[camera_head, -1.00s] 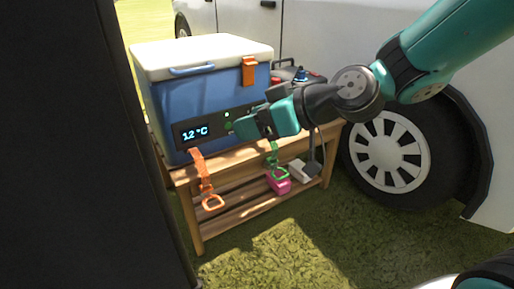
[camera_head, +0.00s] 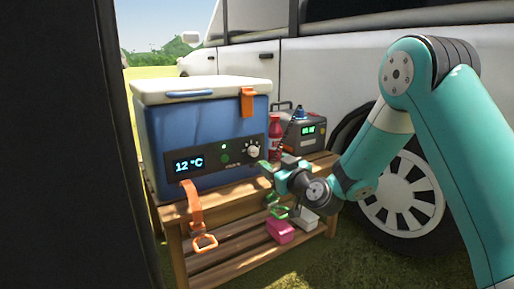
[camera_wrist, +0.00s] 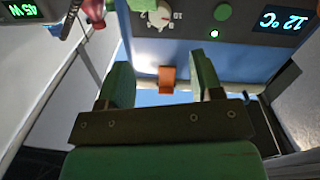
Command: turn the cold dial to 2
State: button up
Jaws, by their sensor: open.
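The blue cooler (camera_head: 205,132) with a white lid stands on a wooden bench. Its dark front panel has a lit display (camera_head: 189,165) reading 12 °C, a green button (camera_head: 224,147) and a white dial (camera_head: 253,151). In the wrist view, which is upside down, the dial (camera_wrist: 160,18) is at the top, with a 10 beside it; its exact setting is too small to tell. My gripper (camera_head: 281,166) is open and empty, right of and below the dial, apart from it. In the wrist view my gripper (camera_wrist: 164,78) has its two green fingers spread, with nothing between them.
An orange latch (camera_head: 247,102) sits on the cooler's front. A red bottle (camera_head: 275,138) and a power box (camera_head: 304,131) stand to the right. Orange and green straps hang from the bench (camera_head: 219,184). A pink box (camera_head: 281,230) lies on its lower shelf. A white vehicle is behind.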

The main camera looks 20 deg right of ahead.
aim_at(255, 152)
jog(key=b+x, duration=0.1)
jog(key=x, duration=0.9)
jog(key=shift+w+b, duration=0.3)
jog(key=shift+b, duration=0.05)
jog(key=c, duration=0.9)
